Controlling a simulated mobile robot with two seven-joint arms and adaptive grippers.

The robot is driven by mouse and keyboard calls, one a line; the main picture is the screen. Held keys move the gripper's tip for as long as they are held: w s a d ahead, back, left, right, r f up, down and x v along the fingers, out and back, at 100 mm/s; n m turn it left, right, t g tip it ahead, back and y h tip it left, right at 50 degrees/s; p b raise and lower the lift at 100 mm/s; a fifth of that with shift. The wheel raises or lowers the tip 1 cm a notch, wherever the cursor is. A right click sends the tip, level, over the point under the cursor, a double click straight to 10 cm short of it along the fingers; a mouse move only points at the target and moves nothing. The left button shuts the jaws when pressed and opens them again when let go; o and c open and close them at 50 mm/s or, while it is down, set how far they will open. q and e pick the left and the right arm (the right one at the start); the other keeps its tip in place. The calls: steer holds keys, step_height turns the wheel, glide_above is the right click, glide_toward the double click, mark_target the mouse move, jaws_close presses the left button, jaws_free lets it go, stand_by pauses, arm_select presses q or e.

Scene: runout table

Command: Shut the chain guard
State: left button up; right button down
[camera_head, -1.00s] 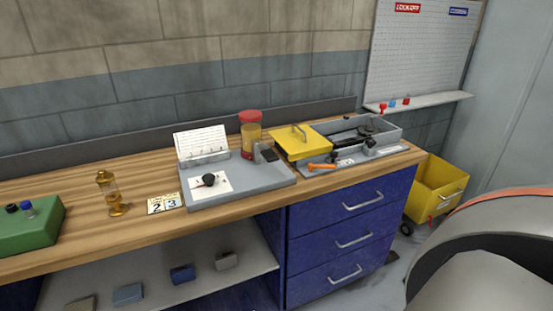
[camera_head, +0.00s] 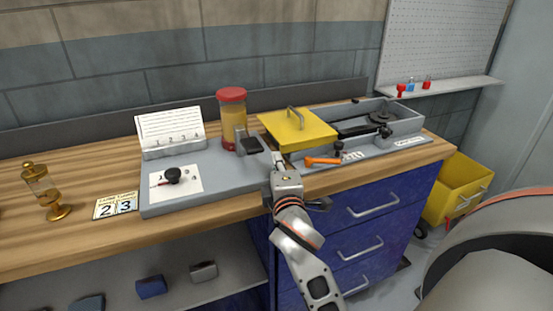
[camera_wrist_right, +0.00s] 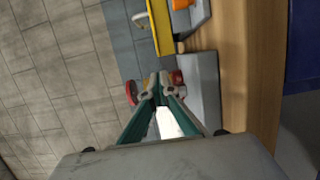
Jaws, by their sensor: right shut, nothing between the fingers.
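In the right wrist view the yellow cover (camera_wrist_right: 163,28) is at the top, turned sideways. My right gripper (camera_head: 278,160) is shut and empty, in front of the cover's left front corner and apart from the handle. Its fingertips (camera_wrist_right: 158,80) meet in the wrist view. My left gripper is not in view.
An orange lever (camera_head: 322,161) lies in front of the housing. A red-lidded jar (camera_head: 232,118) and a dark-topped grey block (camera_head: 250,145) stand left of the cover. A card stand (camera_head: 171,132) and a black knob (camera_head: 173,175) are farther left. A yellow bin (camera_head: 457,190) is at right.

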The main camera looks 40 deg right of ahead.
steer(key=x, duration=0.5)
steer(key=shift+w+d, duration=0.2)
steer(key=shift+w, duration=0.15)
steer(key=shift+w+d, duration=0.3)
steer(key=shift+w, duration=0.25)
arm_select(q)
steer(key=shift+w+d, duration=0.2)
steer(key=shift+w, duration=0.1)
arm_select(e)
steer(key=shift+w+d, duration=0.1)
steer(key=shift+w, duration=0.05)
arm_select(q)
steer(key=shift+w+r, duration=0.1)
